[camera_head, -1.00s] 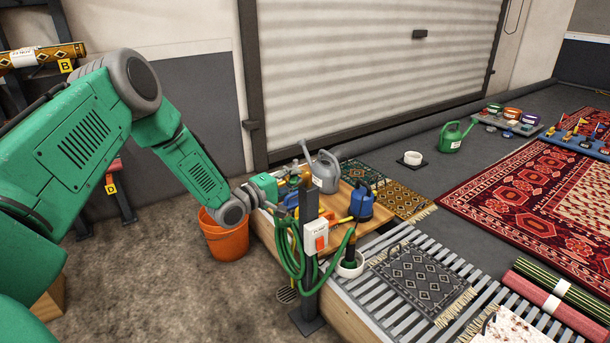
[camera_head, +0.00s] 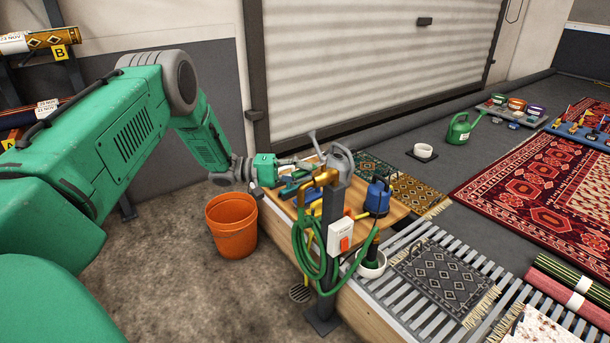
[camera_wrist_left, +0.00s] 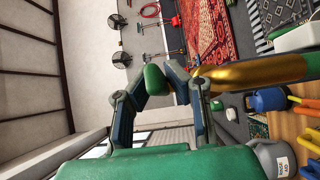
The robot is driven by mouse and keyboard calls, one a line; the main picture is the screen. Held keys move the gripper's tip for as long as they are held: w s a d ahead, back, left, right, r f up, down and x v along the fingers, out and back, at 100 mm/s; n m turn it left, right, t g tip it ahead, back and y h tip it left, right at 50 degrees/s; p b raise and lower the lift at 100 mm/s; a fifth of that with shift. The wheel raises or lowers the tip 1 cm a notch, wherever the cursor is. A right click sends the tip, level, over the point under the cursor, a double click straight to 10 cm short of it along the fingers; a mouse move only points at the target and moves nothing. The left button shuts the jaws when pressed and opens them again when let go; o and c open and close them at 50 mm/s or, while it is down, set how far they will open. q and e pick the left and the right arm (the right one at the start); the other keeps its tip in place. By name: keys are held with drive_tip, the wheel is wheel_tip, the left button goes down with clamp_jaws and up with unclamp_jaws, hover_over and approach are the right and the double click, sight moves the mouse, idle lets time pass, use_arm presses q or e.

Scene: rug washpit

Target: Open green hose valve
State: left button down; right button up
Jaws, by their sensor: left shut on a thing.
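A dark post (camera_head: 331,230) carries a brass tap (camera_head: 324,178) at its top and a coiled green hose (camera_head: 306,248) below. My left gripper (camera_wrist_left: 157,82) reaches in from the left, behind the brass tap in the head view. In the left wrist view its fingertips close on a green valve handle (camera_wrist_left: 154,78), beside the brass pipe (camera_wrist_left: 250,73). How the handle joins the tap is hidden in the head view. My right gripper is not in view.
A wooden board (camera_head: 396,212) beside the post holds a grey watering can (camera_head: 340,160) and a blue container (camera_head: 377,197). An orange bucket (camera_head: 231,226) stands on the floor below my arm. A slatted rack (camera_head: 420,315) bears a grey rug (camera_head: 443,280).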

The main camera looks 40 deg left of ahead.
use_arm(q)
drive_tip(key=shift+a+f+m+g, duration=0.15)
drive_tip(key=shift+f+m+g, duration=0.15)
drive_tip(key=shift+f+g, duration=0.1)
drive_tip(key=shift+r+h, duration=0.1)
drive_tip(key=shift+h, duration=0.2)
drive_tip(key=shift+s, duration=0.1)
drive_tip(key=c, duration=1.6)
unclamp_jaws()
drive_tip(key=shift+r, duration=0.1)
